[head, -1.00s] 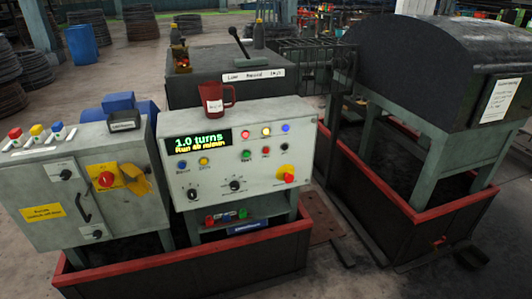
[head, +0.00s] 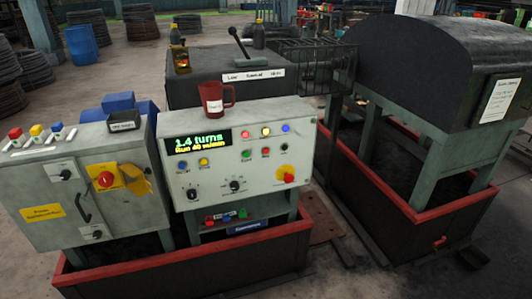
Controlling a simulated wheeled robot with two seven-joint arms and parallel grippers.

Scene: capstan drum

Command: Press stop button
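The control panel (head: 232,190) is a pale box in the middle of the head view. Its display (head: 197,143) reads "1.4 turns" above a yellow line starting with "Run". A green button (head: 246,155), a small red button (head: 265,152) and a black one (head: 284,147) sit in a row. A larger red knob on a yellow plate (head: 287,177) is at the lower right of the panel. The labels are too small to tell which button is marked stop. Neither of my grippers is in view.
A red mug (head: 216,97) stands on top of the panel. A grey cabinet (head: 80,185) with a red-and-yellow switch stands at the left. A dark hooded machine (head: 435,65) stands in a red-rimmed tray at the right. The space in front of the panel is clear.

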